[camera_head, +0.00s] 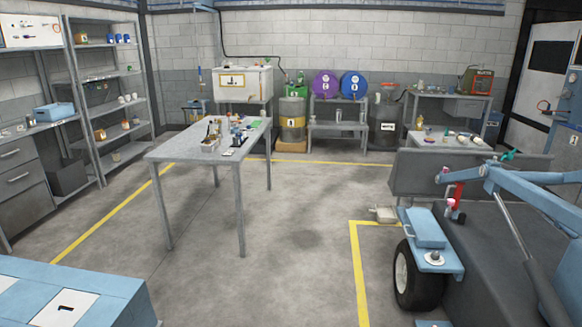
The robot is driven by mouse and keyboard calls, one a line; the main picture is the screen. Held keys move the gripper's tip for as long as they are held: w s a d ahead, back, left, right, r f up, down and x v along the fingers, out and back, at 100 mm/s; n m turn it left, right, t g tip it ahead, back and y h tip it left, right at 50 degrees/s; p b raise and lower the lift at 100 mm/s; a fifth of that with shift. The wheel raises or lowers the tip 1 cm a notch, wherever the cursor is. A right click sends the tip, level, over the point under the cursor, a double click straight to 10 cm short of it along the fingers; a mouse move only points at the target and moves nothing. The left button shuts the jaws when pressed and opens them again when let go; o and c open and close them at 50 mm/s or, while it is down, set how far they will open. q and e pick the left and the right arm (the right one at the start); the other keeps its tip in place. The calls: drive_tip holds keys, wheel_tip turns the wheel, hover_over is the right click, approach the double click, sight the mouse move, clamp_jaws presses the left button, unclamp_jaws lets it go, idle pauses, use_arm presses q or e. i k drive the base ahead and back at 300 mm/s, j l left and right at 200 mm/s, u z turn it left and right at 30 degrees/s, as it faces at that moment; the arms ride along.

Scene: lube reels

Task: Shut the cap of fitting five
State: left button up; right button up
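Neither of my grippers is in view. No fitting marked five can be made out. A blue and grey wheeled machine (500,240) stands at the right. Small parts that may be fittings show on it: a red part (458,190), a green part (508,155) and a white round part (435,258) on a blue step. They are too small to tell whether any is a fitting or has a cap open or shut.
A grey table (180,150) with small items stands left of centre. A blue box marked 1 (110,290) is at the front left. Shelves (105,90) line the left wall. Purple and blue drums (325,83) stand at the back. The middle floor (290,220) is clear.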

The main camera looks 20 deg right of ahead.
sight(508, 155)
drive_tip(key=i+l+z, duration=0.15)
drive_tip(key=i+z, duration=0.3)
drive_tip(key=i, duration=0.4)
drive_tip(key=i+j+z, duration=0.15)
drive_tip(key=i+z, duration=0.35)
drive_tip(key=i, duration=0.3)
